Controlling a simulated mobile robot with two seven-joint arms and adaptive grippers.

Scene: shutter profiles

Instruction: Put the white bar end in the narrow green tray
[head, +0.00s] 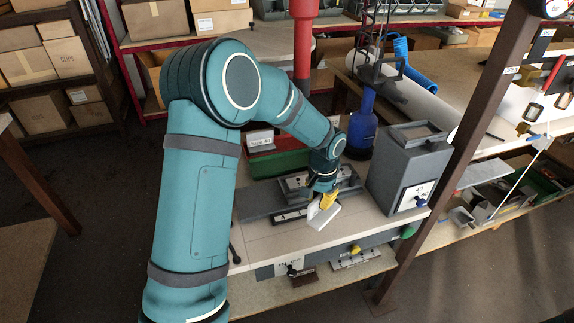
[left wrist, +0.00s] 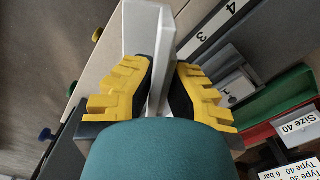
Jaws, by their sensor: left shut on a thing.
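The white bar end (head: 322,217) is a pale angled profile piece, held tilted above the light bench top near its front edge. My left gripper (head: 325,197) has yellow fingers and is shut on it. In the left wrist view the white bar end (left wrist: 143,18) stands between the two yellow fingers (left wrist: 162,90) and sticks out beyond them. The green tray (head: 279,164) lies on the bench behind and left of the gripper, partly hidden by my arm. It also shows at the right of the left wrist view (left wrist: 275,103). My right gripper is not in view.
A red tray (left wrist: 268,132) with a "Size 40" label adjoins the green one. A grey machine with numbered plates (head: 290,215) lies below the gripper. A dark post (head: 452,165) rises at the bench's right.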

